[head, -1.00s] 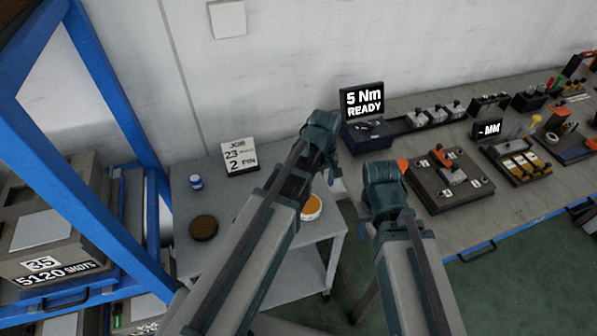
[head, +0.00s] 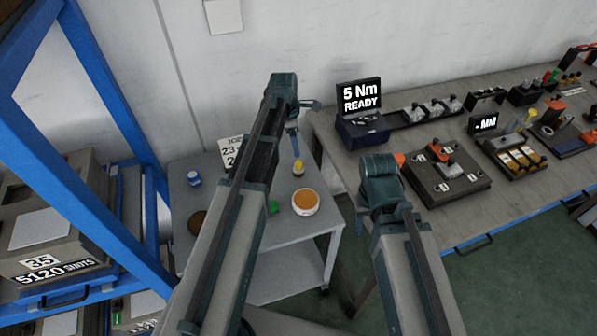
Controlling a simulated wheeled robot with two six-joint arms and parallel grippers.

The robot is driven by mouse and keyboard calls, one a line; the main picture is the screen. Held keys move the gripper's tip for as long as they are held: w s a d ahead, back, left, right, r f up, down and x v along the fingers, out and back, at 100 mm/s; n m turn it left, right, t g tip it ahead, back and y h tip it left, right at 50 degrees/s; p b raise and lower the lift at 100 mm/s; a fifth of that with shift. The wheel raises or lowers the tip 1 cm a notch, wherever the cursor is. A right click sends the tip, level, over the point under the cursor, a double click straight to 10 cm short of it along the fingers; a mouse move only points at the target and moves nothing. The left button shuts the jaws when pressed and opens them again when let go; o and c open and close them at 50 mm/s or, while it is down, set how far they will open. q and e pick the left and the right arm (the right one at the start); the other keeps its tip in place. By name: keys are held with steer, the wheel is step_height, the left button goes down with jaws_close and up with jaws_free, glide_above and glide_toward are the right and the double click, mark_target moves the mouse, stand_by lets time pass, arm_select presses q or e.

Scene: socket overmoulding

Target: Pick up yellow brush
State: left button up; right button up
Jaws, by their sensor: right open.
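A small yellow item (head: 298,168) stands on the grey side table, close to the tip of my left arm. It may be the yellow brush, but it is too small to be sure. Another yellow piece (head: 526,120) stands on the long workbench at the right. My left gripper (head: 293,142) hangs at the far end of its arm above the side table; its jaws are too small and covered to read. My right gripper (head: 360,217) is open beside the side table's right edge, mostly hidden behind its own wrist. I see nothing in it.
The side table (head: 262,262) also holds an orange-topped round tub (head: 305,202), a green block (head: 273,207), a blue-and-white jar (head: 194,178) and a job card (head: 228,150). A blue rack (head: 100,90) stands at left. The workbench (head: 335,140) carries several fixtures.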

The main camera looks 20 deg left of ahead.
mark_target(298, 163)
arm_select(q)
steer(key=f+b, duration=0.4)
steer(key=f, duration=0.1)
steer(key=f+b, duration=0.2)
steer(key=shift+w+d+f+b, duration=0.15)
steer(key=shift+d+f+b, duration=0.15)
steer(key=shift+d, duration=0.1)
steer(key=shift+r, duration=0.1)
steer(key=f+b, duration=0.5)
steer(key=shift+s+d+f, duration=0.15)
steer(key=shift+s+d, duration=0.1)
jaws_close()
